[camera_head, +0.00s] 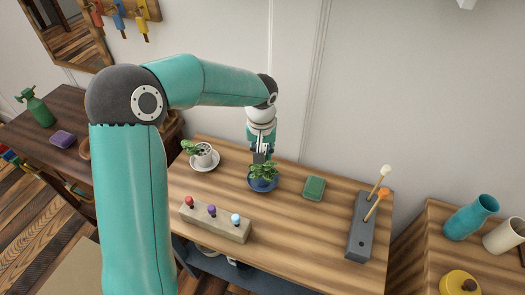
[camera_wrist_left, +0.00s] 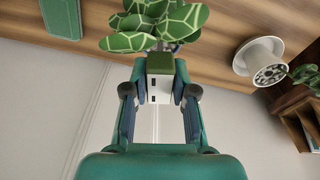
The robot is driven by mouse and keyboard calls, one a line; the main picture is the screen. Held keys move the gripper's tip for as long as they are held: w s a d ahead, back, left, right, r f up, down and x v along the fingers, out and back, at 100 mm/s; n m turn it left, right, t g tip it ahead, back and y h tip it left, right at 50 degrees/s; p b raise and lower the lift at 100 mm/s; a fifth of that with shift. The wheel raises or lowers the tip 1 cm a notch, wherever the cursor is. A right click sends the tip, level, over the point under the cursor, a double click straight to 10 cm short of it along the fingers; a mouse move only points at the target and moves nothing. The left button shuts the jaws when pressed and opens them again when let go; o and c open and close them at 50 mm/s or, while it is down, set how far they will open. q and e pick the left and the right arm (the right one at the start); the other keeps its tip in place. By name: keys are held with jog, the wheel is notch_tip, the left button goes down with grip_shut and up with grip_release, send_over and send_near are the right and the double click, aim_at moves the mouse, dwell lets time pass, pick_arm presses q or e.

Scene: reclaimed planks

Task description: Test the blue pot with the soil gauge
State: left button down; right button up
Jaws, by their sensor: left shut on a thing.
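The blue pot (camera_head: 261,187) stands near the back middle of the wooden table, with a leafy green plant (camera_head: 265,171) in it. My left gripper (camera_head: 260,152) is directly above the pot, pointing down and shut on a small boxy thing, apparently the soil gauge (camera_wrist_left: 160,86). In the left wrist view the gauge is white with dark marks and a green part, held between the fingers (camera_wrist_left: 159,92). Patterned leaves (camera_wrist_left: 150,25) hide its far end and most of the pot. I cannot tell whether it reaches the soil. My right gripper is out of view.
A white pot on a saucer (camera_head: 204,167) stands to the left. A beige block (camera_head: 217,223) with red, purple and blue knobs lies in front. A green pad (camera_head: 314,188) and a grey block (camera_head: 360,235) with two upright sticks are to the right.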

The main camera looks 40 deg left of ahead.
pick_arm(q)
jog(key=shift+f+b, duration=1.05)
jog(key=shift+f, duration=0.2)
jog(key=c, duration=0.9)
grip_release()
jog(key=shift+o, duration=0.2)
jog(key=r, duration=0.8)
jog(key=s+r, duration=0.1)
jog(key=r, duration=0.3)
jog(key=shift+s+d, duration=0.1)
jog(key=shift+d, duration=0.25)
jog(key=shift+r, duration=0.15)
notch_tip(320, 180, up, 9)
jog(key=p, duration=0.8)
